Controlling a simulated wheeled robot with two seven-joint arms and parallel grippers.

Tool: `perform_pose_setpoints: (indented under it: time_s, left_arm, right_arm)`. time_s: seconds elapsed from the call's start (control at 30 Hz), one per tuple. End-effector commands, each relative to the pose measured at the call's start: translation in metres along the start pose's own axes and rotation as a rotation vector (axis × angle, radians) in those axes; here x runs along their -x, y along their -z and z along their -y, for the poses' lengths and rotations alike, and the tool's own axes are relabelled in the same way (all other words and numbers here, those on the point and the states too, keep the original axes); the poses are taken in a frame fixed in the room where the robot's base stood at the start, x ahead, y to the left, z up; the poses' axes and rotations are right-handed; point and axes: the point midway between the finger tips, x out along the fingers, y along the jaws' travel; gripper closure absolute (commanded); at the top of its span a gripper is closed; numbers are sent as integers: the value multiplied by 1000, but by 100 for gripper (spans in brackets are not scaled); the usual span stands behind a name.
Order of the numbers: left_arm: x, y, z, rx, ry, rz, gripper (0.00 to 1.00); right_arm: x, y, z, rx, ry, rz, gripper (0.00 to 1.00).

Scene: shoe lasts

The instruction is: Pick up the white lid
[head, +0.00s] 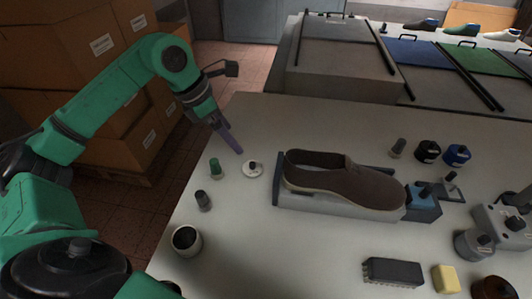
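The white lid (247,171), a small round disc with a dark knob, lies on the table left of the brown shoe (345,180). My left gripper (237,150) comes in from the upper left and points down toward the lid. Its purple fingertips end just above and left of the lid in the picture, with a small gap between them. The fingers overlap in this view, so their opening cannot be made out. My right gripper is not in view.
The shoe sits on a grey stand. A brush (392,272) and yellow sponge (446,279) lie at the front right.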

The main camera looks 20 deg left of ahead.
Motion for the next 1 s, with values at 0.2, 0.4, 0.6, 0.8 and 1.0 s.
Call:
perform_pose_setpoints:
  time_s: [0.2,0.4,0.6,0.8,1.0]
  left_arm:
    - [-52,-1,2,1,7,-2,0]
    - [-85,-1,1,1,3,0,0]
    - [-120,-1,1,2,6,1,0]
    - [-138,0,0,-1,1,1,0]
    - [-138,0,0,-1,1,1,34]
  right_arm:
    - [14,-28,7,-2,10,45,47]
    - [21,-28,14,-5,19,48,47]
    - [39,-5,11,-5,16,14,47]
    - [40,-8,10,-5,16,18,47]
    - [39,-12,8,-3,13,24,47]
